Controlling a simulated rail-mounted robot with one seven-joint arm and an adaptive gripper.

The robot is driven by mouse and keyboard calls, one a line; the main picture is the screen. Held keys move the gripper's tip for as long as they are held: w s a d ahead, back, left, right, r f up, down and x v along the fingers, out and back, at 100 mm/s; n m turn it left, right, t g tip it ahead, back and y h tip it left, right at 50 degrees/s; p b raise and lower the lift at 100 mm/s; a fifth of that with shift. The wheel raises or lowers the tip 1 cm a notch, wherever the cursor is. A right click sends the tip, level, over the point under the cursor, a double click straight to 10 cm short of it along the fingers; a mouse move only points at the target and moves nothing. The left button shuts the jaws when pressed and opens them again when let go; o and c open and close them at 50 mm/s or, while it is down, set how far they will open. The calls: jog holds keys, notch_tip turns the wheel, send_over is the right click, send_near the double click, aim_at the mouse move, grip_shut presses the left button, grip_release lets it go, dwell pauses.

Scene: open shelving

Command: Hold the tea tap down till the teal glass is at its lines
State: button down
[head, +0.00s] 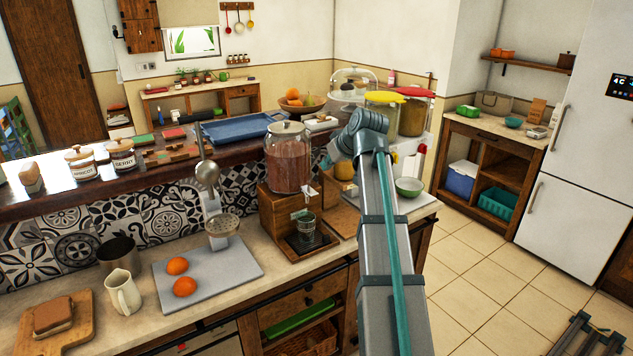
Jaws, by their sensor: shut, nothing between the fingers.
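The tea dispenser (288,160) is a clear lidded jar of reddish-brown tea on a wooden stand (279,217). Its small tap (300,213) is at the stand's front; the details are too small to make out. The teal glass (306,229) stands upright below the tap on a dark drip tray (309,243). Its lines and any tea level cannot be read. My arm comes up from the bottom right and bends left at the top. My gripper (325,163) is a small dark shape just right of the jar, partly hidden by my arm. It is shut and empty, above and apart from the glass.
A citrus press (214,205) stands left of the dispenser, with two oranges (181,276) on a grey board (208,272). A cream jug (123,292) and dark pot (117,252) are further left. A green bowl (409,187) and yellow-lidded jar (384,112) are to the right.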

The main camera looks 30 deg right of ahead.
jog(key=p, duration=0.3)
send_over(310, 191)
jog(key=s, duration=0.3)
notch_tip(310, 191, down, 6)
jog(key=f, duration=0.1)
jog(key=shift+w+d+f+p, duration=0.1)
jog(key=shift+f+p, duration=0.15)
jog(key=shift+f, duration=0.2)
jog(key=shift+w+d+f+p, duration=0.1)
jog(key=shift+f+p, duration=0.15)
jog(key=shift+f, duration=0.15)
jog(key=shift+f+p, duration=0.35)
jog(key=shift+f, duration=0.75)
jog(key=shift+f, duration=0.1)
